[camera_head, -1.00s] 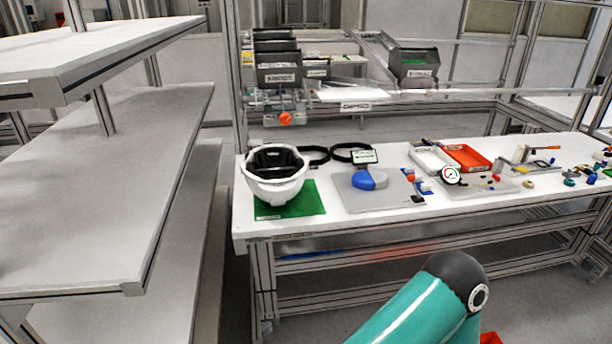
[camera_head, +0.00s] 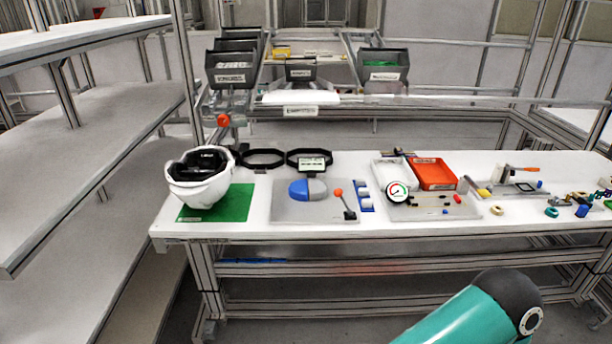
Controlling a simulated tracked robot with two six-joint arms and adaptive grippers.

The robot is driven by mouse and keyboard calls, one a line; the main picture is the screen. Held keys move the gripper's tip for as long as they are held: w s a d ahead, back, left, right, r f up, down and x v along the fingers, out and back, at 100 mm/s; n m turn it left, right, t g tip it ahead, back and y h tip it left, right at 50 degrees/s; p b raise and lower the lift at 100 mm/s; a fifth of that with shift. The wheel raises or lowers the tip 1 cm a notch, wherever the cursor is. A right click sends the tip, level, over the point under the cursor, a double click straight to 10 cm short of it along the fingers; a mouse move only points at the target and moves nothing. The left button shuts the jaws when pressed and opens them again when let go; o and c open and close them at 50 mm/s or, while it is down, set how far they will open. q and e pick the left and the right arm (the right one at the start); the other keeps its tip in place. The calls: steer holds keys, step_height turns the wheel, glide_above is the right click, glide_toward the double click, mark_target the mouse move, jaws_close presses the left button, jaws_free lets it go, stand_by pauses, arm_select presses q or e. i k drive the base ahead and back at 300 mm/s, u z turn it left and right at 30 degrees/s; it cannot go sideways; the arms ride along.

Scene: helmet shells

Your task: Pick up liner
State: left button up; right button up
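A white helmet shell (camera_head: 197,190) rests open side up on a green mat (camera_head: 236,203) at the left end of the workbench. A black insert, which may be the liner (camera_head: 188,170), shows inside the shell. Two black rings (camera_head: 262,158) lie on the bench behind and to the right of the shell. A teal link of one of my arms (camera_head: 462,318) shows at the bottom right, in front of the bench. Neither of my grippers is in view.
The white workbench (camera_head: 330,228) carries a grey plate with a blue and grey dome (camera_head: 308,189), a dial gauge (camera_head: 397,192), an orange tray (camera_head: 432,173), a white tray (camera_head: 390,170) and small tools. Grey shelves (camera_head: 90,150) stand at left. Dark bins (camera_head: 232,72) stand behind.

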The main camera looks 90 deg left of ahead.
mark_target(199, 166)
steer(key=z, duration=0.35)
steer(key=i, duration=0.5)
steer(key=u, duration=2.15)
steer(key=i, duration=0.25)
steer(key=u, duration=2)
steer(key=k, duration=0.5)
steer(key=u, duration=0.4)
steer(key=i, duration=1.55)
steer(key=z, duration=0.35)
